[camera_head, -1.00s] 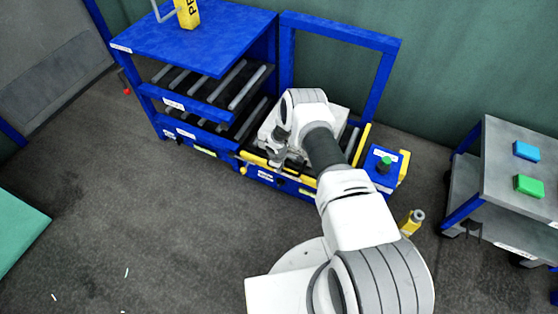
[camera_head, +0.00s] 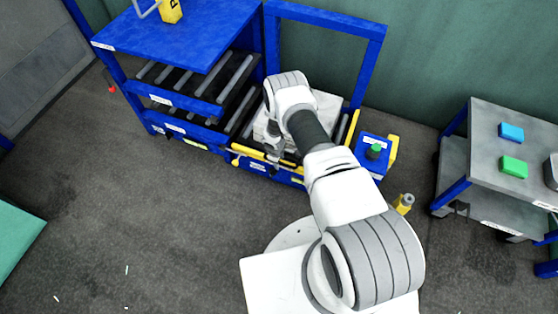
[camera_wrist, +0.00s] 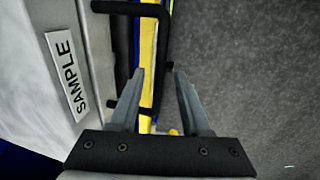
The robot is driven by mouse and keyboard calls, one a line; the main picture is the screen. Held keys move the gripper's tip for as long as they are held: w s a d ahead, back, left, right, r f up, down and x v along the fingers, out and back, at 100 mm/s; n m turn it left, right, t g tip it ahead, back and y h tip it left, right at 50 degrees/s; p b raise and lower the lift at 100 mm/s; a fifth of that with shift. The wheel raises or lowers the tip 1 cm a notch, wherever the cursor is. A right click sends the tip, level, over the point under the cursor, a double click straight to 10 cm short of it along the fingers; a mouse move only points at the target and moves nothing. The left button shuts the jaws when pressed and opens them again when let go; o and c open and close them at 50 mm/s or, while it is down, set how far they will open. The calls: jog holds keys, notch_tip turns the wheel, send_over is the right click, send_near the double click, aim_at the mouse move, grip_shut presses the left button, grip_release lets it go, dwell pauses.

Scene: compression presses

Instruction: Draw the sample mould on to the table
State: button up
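The sample mould (camera_wrist: 75,75) is a light grey block with a SAMPLE label, at the left of the wrist view. In the head view its pale top (camera_head: 328,103) shows behind my arm, inside the blue frame. A black U-shaped handle (camera_wrist: 163,30) sticks out from its side. My gripper (camera_wrist: 161,71) is open, with the handle's bar running between its fingertips; I cannot tell whether they touch it. In the head view my gripper (camera_head: 275,148) is at the front of the mould, partly hidden by my wrist. I cannot tell which surface is the named table.
A yellow bar (camera_wrist: 148,60) runs below the handle. A blue rack with rollers (camera_head: 190,80) stands left of the frame. A blue box with a green button (camera_head: 373,150) is to the right. A grey trolley (camera_head: 490,130) holds blue and green blocks. Open floor (camera_head: 170,230) lies in front.

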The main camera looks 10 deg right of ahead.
jog(key=shift+w+a+r, duration=0.1)
jog(key=shift+r, duration=0.3)
notch_tip(320, 180, up, 16)
jog(key=s+a+p, duration=0.2)
jog(key=p, duration=0.4)
jog(key=shift+s+r, duration=0.2)
jog(key=shift+s, duration=0.2)
